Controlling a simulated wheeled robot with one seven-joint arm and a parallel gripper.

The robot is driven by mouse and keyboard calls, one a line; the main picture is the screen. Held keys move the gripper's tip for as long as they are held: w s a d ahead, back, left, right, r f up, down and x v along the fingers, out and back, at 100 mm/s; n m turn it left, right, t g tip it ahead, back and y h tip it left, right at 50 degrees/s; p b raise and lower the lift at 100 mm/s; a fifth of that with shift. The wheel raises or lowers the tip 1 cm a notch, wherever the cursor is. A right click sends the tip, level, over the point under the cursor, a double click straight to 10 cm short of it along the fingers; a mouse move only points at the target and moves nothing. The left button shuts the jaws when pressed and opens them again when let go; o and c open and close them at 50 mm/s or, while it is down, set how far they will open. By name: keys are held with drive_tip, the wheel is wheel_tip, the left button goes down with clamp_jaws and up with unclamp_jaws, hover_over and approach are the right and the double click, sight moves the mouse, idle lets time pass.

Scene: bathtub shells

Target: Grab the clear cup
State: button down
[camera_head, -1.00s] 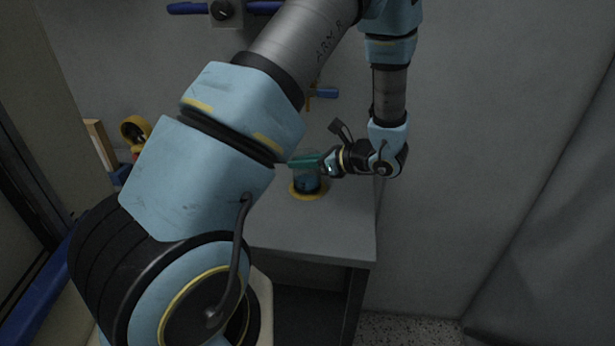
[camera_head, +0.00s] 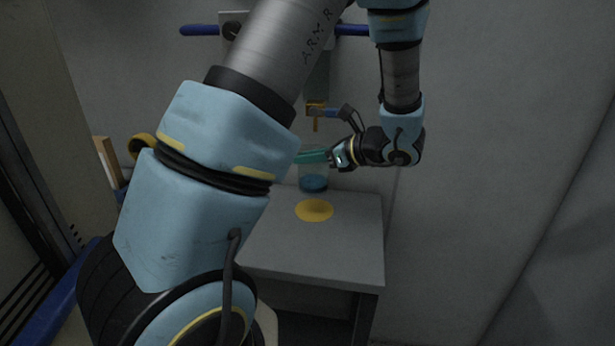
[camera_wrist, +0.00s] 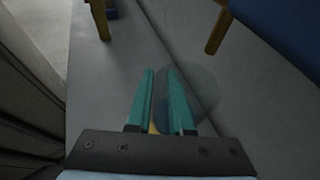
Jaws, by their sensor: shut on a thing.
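The clear cup (camera_head: 313,178) has a blue lower part and hangs in the air above the grey table, apart from it. My gripper (camera_head: 312,157) is shut on the cup near its top, coming in from the right. In the wrist view the cup (camera_wrist: 203,92) is a faint see-through round shape, and the two teal fingers of my gripper (camera_wrist: 162,100) lie along it, one finger seen through or against the cup.
A yellow round spot (camera_head: 314,210) lies on the grey table (camera_head: 320,250) below the cup. A tap-like fixture with blue handles (camera_head: 198,30) is on the wall behind. A yellow roll (camera_head: 141,145) is at the left, partly behind my arm. The tabletop's front is clear.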

drive_tip(key=s+a+b, duration=0.2)
drive_tip(key=s+b, duration=0.3)
drive_tip(key=s, duration=0.4)
drive_tip(key=s+a+b, duration=0.2)
drive_tip(key=s+b, duration=0.3)
drive_tip(key=s, duration=0.4)
drive_tip(key=shift+s+a+f+b, duration=0.2)
drive_tip(key=shift+s+a+b, duration=0.1)
drive_tip(key=shift+a, duration=0.1)
